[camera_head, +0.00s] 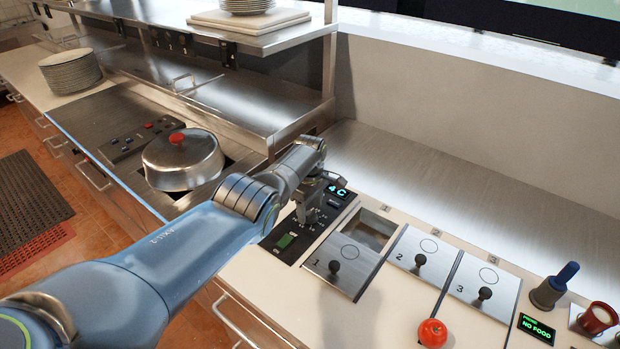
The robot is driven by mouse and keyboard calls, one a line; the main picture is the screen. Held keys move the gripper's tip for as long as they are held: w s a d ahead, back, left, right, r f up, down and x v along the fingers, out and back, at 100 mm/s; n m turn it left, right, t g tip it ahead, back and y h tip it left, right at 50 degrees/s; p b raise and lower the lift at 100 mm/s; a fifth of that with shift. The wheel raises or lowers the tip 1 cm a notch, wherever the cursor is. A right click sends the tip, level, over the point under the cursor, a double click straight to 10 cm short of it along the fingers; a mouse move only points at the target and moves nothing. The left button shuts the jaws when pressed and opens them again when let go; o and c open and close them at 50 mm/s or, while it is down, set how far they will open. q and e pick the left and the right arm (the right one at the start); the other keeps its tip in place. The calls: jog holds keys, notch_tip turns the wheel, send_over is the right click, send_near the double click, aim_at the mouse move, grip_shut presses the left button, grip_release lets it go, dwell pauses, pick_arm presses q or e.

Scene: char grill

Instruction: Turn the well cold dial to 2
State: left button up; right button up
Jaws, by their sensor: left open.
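A black control panel (293,252) sits in the white counter, left of the numbered wells. Its display (338,191) reads "4 C" in cyan, and a green lit patch (286,241) shows lower down. My left gripper (308,216) is open, pointing down over the middle of this panel. It hides part of the panel, so I cannot clearly see the dial or tell whether the fingers touch it. My right gripper is not in view.
Steel lids numbered 1 (340,264), 2 (421,256) and 3 (483,287) have black knobs. Well 1 is partly uncovered. A domed pot lid (183,160) and a steel shelf (220,97) stand left and behind.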

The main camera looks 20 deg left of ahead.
aim_at(310, 211)
pick_arm(q)
notch_tip(310, 211, up, 6)
jog(key=p, duration=0.2)
jog(key=shift+f+p, duration=0.1)
jog(key=shift+p, duration=0.3)
notch_tip(310, 211, up, 11)
jog(key=b, duration=0.1)
jog(key=shift+s+f, duration=0.1)
jog(key=shift+f, duration=0.1)
